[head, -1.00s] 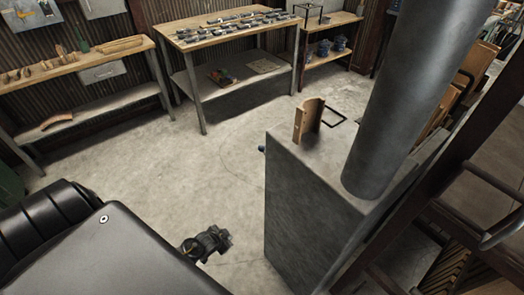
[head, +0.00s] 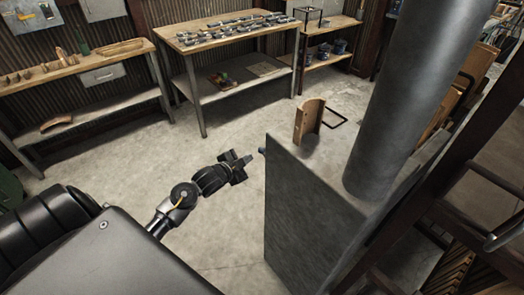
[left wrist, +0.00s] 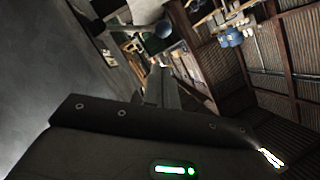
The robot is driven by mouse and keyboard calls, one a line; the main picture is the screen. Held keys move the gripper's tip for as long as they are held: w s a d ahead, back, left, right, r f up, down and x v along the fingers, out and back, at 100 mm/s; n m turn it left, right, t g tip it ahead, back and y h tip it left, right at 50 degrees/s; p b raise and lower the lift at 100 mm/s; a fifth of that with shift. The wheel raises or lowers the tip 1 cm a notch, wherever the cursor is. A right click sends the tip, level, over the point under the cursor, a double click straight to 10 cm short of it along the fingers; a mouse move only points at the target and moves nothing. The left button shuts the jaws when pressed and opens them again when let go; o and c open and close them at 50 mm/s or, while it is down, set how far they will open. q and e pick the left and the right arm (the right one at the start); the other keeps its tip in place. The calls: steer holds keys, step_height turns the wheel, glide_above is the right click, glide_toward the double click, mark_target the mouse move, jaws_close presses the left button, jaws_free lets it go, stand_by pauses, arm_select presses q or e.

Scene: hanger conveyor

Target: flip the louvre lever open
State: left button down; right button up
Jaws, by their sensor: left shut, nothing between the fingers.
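A small dark blue knob (head: 262,151), which looks like the lever's end, sticks out of the left side of a tall grey block (head: 315,215). The rest of the lever and any louvre are hidden behind the block's edge. My left gripper (head: 247,160) is shut and empty, just left of the knob, with a small gap in the picture. In the left wrist view a round blue-grey knob (left wrist: 164,29) shows beyond my shut fingers (left wrist: 158,72), apparently the same knob; contact does not show. My right gripper is out of view.
A thick grey pipe (head: 405,95) rises from the block, with a curved wooden piece (head: 308,120) on top. A wooden workbench (head: 235,30) with metal parts stands behind, and a shelf (head: 80,65) at left. The concrete floor between is clear.

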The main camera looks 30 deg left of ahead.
mark_target(263, 150)
arm_select(q)
steer(key=p+x, duration=0.1)
steer(key=x, duration=0.9)
steer(key=shift+w, duration=0.1)
stand_by(0.3)
